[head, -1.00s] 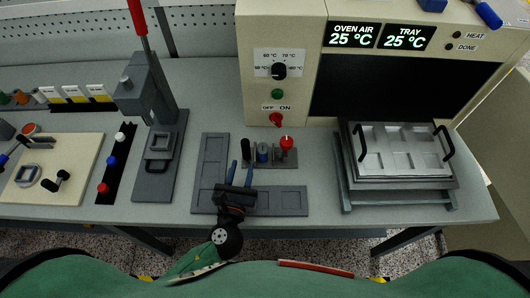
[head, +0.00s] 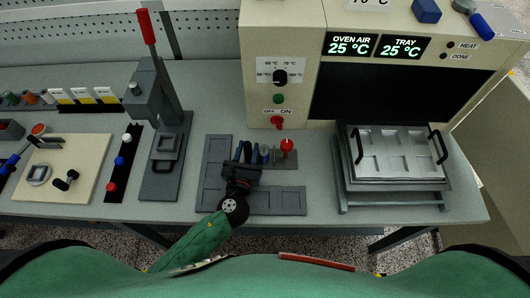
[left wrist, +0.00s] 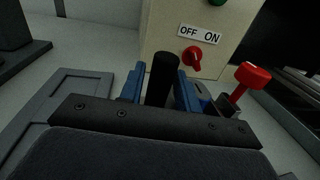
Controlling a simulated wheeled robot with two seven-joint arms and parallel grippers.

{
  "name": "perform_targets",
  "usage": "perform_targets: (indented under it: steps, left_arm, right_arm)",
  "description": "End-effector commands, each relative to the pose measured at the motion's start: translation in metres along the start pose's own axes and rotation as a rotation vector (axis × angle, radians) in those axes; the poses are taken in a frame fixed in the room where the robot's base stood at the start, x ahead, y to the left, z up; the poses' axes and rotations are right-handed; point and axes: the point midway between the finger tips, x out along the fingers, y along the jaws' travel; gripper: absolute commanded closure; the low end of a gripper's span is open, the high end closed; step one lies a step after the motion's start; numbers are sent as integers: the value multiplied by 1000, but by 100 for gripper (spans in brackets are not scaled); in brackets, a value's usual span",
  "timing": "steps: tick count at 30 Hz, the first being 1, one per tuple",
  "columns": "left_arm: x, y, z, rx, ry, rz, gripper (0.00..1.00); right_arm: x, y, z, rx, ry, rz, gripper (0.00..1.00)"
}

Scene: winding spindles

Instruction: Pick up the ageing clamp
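A small grey rack (head: 291,161) on the bench holds a black upright post (head: 248,151), a blue piece (head: 264,152) and a red-knobbed piece (head: 287,146). Which of these is the ageing clamp I cannot tell for sure. My left gripper (head: 247,153) has its blue fingers on either side of the black post. In the left wrist view the post (left wrist: 163,78) stands between the fingertips (left wrist: 160,88), with the fingers looking apart. The post's lower end is hidden by the gripper. The red knob (left wrist: 252,75) shows at the right. My right gripper is not in view.
A grey L-shaped tray (head: 214,187) lies under my left arm. The oven (head: 282,50) stands just behind the rack, with its red switch (head: 278,122) close by. A lever press (head: 157,150) stands left; a metal tray (head: 397,151) sits right.

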Motion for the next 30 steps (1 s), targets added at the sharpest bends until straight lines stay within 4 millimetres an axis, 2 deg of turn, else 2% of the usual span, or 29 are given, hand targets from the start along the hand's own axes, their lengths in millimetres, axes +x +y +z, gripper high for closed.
perform_targets:
  steps: [3,10,11,15,16,26,30]
  left_arm:
    - [4,0,0,0,1,0,67]
    - [5,0,-1,0,1,0,67]
    - [5,0,-1,0,1,0,71]
    - [5,0,-1,0,1,0,99]
    - [5,0,-1,0,1,0,100]
    - [5,0,2,-1,-1,0,100]
    - [5,0,12,-2,-2,1,100]
  right_arm:
    - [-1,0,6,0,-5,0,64]
    - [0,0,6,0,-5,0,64]
    - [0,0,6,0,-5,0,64]
    - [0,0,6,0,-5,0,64]
    - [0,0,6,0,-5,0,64]
    - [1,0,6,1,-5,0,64]
    - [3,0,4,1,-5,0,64]
